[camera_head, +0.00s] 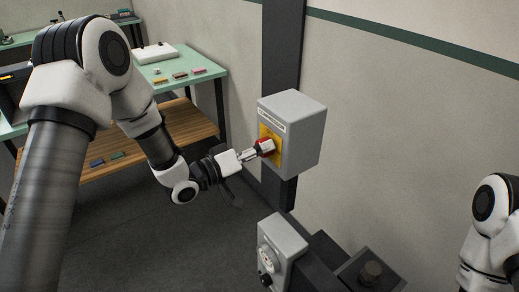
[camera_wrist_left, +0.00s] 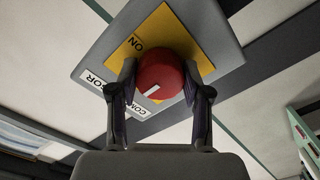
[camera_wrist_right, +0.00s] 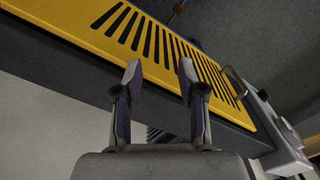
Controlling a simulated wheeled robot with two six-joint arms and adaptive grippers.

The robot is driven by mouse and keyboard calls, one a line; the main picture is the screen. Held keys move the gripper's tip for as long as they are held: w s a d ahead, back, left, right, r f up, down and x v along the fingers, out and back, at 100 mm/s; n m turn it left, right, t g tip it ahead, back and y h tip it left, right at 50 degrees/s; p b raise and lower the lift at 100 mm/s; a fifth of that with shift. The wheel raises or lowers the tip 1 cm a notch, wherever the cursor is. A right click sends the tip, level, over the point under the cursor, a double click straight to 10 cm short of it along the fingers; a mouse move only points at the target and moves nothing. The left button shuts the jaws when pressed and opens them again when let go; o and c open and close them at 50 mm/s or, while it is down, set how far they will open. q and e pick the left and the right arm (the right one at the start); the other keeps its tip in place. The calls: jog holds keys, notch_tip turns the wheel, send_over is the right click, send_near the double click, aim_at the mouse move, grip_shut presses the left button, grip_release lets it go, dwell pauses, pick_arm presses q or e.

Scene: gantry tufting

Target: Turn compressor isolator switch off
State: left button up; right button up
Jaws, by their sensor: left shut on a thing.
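The compressor isolator is a grey box (camera_head: 304,138) with a yellow plate (camera_head: 277,157) and a red rotary knob (camera_head: 266,146). My left gripper (camera_head: 255,151) is shut on the knob, with one finger on each side of it. In the left wrist view, the red knob (camera_wrist_left: 162,72) carries a white mark on its lower left part. The word ON shows on the yellow plate (camera_wrist_left: 150,28), at the upper left of the knob; any OFF word is hidden. My right gripper (camera_wrist_right: 155,75) is open and empty, before a slotted yellow panel (camera_wrist_right: 165,50).
The box hangs on a dark post (camera_head: 283,60). Below stands a smaller grey box (camera_head: 283,245) with a round dial, beside dark equipment (camera_head: 370,272). A green-topped workbench (camera_head: 195,62) with small items is behind my left arm.

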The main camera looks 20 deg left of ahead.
pick_arm(q)
jog(key=shift+w+r, duration=0.1)
jog(key=shift+r, duration=0.1)
jog(key=o, duration=1.1)
jog(key=shift+o, duration=0.3)
jog(key=shift+w+d+f, duration=0.1)
jog(key=shift+f, duration=0.05)
jog(key=v, duration=1.2)
